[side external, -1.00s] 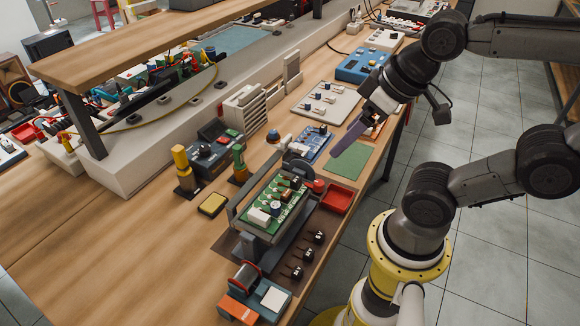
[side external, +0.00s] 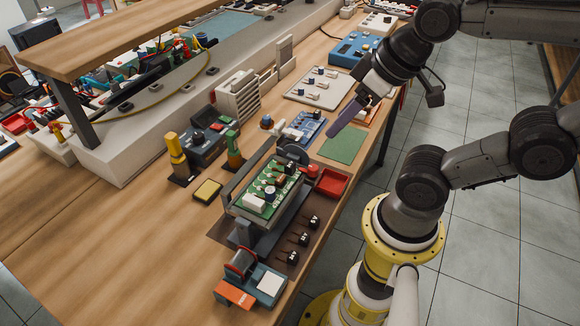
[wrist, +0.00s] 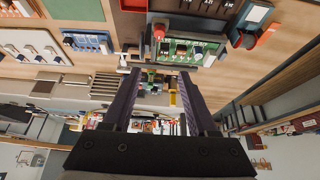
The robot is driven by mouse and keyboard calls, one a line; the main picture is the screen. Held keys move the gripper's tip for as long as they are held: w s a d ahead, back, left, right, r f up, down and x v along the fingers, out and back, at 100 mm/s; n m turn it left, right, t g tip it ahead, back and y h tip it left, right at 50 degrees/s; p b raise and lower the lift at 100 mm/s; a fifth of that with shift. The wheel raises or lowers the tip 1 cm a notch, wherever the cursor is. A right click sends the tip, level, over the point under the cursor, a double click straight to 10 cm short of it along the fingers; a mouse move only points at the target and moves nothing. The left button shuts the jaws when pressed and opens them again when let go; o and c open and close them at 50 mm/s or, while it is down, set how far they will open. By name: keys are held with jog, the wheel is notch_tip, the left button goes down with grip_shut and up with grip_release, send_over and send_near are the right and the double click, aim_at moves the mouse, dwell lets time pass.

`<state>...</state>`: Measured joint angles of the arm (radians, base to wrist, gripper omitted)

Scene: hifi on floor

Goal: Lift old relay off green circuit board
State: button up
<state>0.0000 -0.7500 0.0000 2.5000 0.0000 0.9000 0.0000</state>
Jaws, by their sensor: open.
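The green circuit board (side external: 282,194) sits in a grey holder on the bench, with several small parts on it. These include a white block (side external: 254,203), a blue and white cylinder (side external: 270,194) and a dark block (side external: 290,168). I cannot tell which one is the old relay. My gripper (side external: 332,138) hangs above the bench, beyond the board and near the green mat, apart from the board. In the wrist view my gripper (wrist: 158,75) shows two spread fingers with nothing between them. The circuit board (wrist: 178,50) shows there beyond the fingertips, at the upper middle.
A red tray (side external: 333,184) lies right of the holder. Black parts marked 5V (side external: 314,221), 12V (side external: 303,239) and 24V (side external: 291,257) rest on a brown mat. A soldering-wire stand (side external: 243,266) is at the near end. The green mat (side external: 343,146) is bare.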

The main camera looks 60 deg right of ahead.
jog(key=m, duration=0.2)
jog(key=m+g, duration=0.6)
jog(key=m, duration=1)
send_over(290, 164)
jog(key=f, duration=0.8)
jog(key=shift+w+f, duration=0.2)
jog(key=shift+f, duration=0.1)
jog(key=shift+s+f, duration=0.2)
jog(key=shift+f, duration=2.45)
jog(key=shift+c, duration=0.3)
